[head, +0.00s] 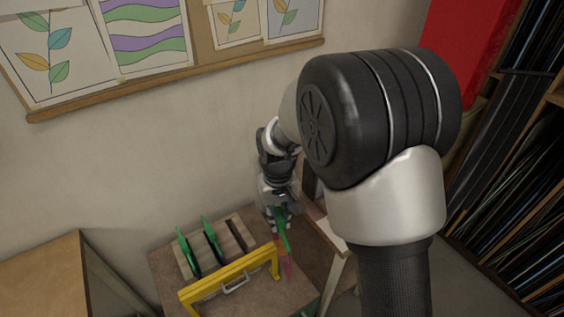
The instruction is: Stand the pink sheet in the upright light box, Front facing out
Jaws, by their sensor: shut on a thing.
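The sheet hangs below the fingers, seen nearly edge-on, beside the right end of a yellow frame (230,273) with a grey handle. I cannot tell whether this frame is the light box, or which face of the sheet is its Front. My arm hides part of the area to the right.
A wooden slotted rack (240,227) stands behind the yellow frame. Two green-edged pieces (187,252) stand in it, and its right slot looks empty. A wooden table (45,270) is at left. A shelf of thin sheets (535,190) is at right.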

